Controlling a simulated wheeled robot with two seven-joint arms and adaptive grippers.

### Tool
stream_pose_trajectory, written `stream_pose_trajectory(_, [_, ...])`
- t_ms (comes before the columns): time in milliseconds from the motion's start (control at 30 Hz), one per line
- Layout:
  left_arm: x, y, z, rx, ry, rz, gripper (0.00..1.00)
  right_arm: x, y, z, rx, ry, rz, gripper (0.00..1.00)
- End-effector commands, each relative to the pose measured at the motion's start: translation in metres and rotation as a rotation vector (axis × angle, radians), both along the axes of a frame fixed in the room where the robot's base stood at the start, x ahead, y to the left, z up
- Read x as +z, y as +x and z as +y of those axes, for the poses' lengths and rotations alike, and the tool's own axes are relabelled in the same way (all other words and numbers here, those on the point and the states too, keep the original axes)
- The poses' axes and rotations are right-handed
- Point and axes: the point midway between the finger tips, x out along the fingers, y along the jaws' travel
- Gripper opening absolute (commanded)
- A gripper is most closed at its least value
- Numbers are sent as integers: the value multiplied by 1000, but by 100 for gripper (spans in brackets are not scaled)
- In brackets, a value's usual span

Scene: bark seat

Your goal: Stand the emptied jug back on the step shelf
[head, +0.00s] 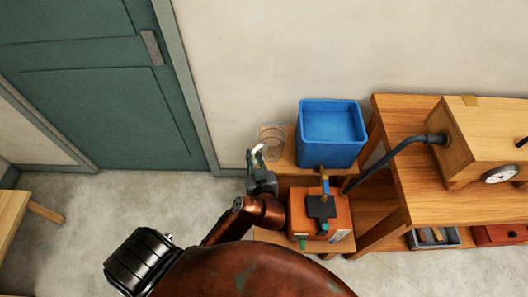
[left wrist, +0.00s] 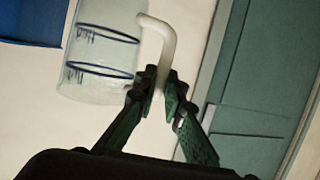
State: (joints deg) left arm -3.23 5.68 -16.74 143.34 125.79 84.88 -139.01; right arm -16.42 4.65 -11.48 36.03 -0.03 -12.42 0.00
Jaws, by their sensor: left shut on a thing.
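The jug (head: 270,138) is clear, with dark rings and a white bent handle. It looks empty and roughly upright in the head view, at the left end of the step shelf's upper step (head: 288,158). I cannot tell whether its base touches the wood. My left gripper (head: 257,163) is in front of it, shut on the handle. In the left wrist view the fingers (left wrist: 164,88) pinch the handle's lower end, with the clear jug body (left wrist: 100,55) to the left. My right gripper is not in view.
A blue bin (head: 331,155) stands right of the jug on the upper step. An orange box (head: 335,222) with a dark plate sits on the lower step. A wooden bench (head: 415,190) with a pipe and gauge box is at right. A green door (head: 90,100) is at left.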

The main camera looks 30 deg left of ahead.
Motion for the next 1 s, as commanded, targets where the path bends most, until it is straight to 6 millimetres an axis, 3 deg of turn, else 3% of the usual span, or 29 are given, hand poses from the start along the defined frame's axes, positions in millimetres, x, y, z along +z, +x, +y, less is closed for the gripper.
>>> stream_pose_trajectory(33, [-13, 11, 4, 2, 0, 0, 0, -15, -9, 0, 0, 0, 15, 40])
stream_pose_trajectory(100, [-20, 27, 10, 2, 0, 1, 0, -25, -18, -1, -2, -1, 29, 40])
stream_pose_trajectory(200, [-28, 49, 19, 3, -1, 2, 0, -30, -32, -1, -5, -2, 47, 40])
stream_pose_trajectory(300, [-50, 61, 24, 2, 0, 6, 0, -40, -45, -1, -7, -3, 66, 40])
stream_pose_trajectory(467, [-68, 77, 30, 1, -1, 2, 0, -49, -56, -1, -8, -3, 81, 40])
stream_pose_trajectory(733, [-86, 91, 36, 2, 0, 3, 0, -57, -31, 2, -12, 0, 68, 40])
stream_pose_trajectory(1000, [-107, 89, 35, 0, -1, 1, 0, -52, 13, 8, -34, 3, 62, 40])
